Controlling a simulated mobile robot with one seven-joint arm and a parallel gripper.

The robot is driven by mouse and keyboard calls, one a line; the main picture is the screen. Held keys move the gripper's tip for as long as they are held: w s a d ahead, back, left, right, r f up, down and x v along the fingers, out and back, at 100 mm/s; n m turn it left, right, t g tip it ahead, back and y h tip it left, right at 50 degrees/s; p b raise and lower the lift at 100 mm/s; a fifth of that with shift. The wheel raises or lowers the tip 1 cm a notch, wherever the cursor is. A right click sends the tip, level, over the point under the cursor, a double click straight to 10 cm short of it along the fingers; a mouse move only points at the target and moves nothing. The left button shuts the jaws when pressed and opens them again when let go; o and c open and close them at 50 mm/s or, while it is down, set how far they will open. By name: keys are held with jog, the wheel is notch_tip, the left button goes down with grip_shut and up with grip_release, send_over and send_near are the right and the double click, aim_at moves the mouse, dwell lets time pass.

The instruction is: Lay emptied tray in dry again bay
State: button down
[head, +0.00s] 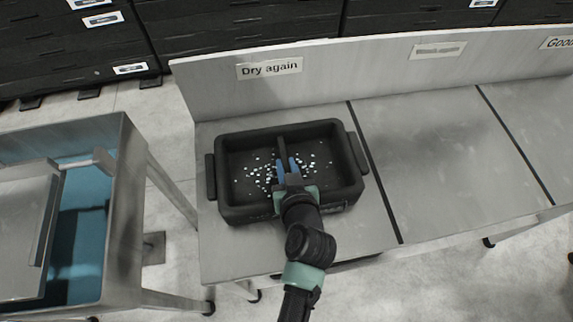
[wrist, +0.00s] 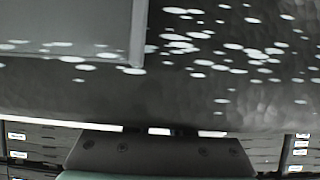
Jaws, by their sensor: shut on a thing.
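The black tray (head: 233,213) lies in the bay under the "Dry again" sign (head: 269,68), at the left end of the bench. It has a handle on each side, a raised middle bar (head: 281,140) and many white specks scattered over its floor. My gripper (head: 288,165) reaches in over the near rim and is shut on the tray at the middle bar. The exact grip is partly hidden by the fingers. The wrist view shows the speckled dark tray surface (wrist: 230,60) very close.
Dark strips (head: 375,175) divide the bench into bays; the middle bay (head: 430,150) is empty. A metal unit with a blue interior (head: 80,220) stands at left, with a floor gap between. Dark drawer cabinets (head: 235,25) stand behind the bench's back panel.

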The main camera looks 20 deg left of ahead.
jog(key=shift+f, duration=0.15)
jog(key=c, duration=0.8)
grip_release()
jog(key=shift+r, duration=0.2)
